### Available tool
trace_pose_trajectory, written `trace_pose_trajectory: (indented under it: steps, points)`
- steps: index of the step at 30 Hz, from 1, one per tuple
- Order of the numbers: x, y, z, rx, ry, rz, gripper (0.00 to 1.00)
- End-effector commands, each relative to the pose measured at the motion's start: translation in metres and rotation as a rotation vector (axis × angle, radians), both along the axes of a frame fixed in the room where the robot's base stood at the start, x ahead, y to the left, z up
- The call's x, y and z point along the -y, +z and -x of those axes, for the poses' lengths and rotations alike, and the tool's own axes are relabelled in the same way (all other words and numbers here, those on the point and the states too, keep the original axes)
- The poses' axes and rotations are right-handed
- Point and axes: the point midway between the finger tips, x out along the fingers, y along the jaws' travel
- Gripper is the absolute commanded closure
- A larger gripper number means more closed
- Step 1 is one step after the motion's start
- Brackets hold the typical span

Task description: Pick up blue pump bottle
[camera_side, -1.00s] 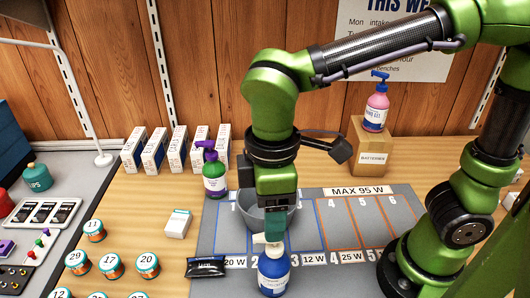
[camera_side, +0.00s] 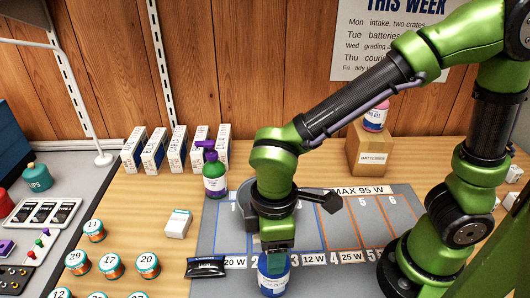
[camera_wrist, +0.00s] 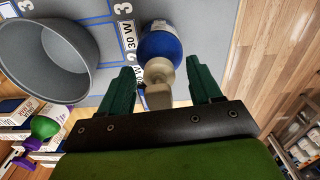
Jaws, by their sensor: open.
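The blue pump bottle (camera_side: 273,279) stands upright at the front edge of the grey mat, with a white label; its top is hidden behind my gripper in the side view. In the wrist view the blue bottle (camera_wrist: 160,45) and its pale pump head (camera_wrist: 158,80) show between my fingers. My gripper (camera_wrist: 163,85) is open, with one green finger on each side of the pump head. In the side view my gripper (camera_side: 276,262) points down right over the bottle. I cannot tell whether the fingers touch it.
A grey bowl (camera_wrist: 45,60) stands close behind the bottle. A green pump bottle with a purple head (camera_side: 214,174) stands to the left. A black pouch (camera_side: 205,267) lies left of the blue bottle.

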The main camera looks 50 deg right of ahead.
Motion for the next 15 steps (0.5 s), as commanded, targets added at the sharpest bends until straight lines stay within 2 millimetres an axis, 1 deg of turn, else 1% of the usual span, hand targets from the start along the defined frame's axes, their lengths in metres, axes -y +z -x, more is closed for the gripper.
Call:
trace_pose_trajectory:
  steps: [1, 2, 13, 15]
  points:
    - [-0.0001, 0.0003, -0.0001, 0.000, 0.000, 0.000, 0.38]
    - [-0.0001, 0.0003, -0.0001, 0.001, 0.000, -0.001, 0.43]
    - [-0.0001, 0.0007, -0.0002, 0.001, 0.000, -0.001, 0.99]
    - [-0.0002, 0.0008, -0.0003, 0.001, 0.000, -0.001, 1.00]
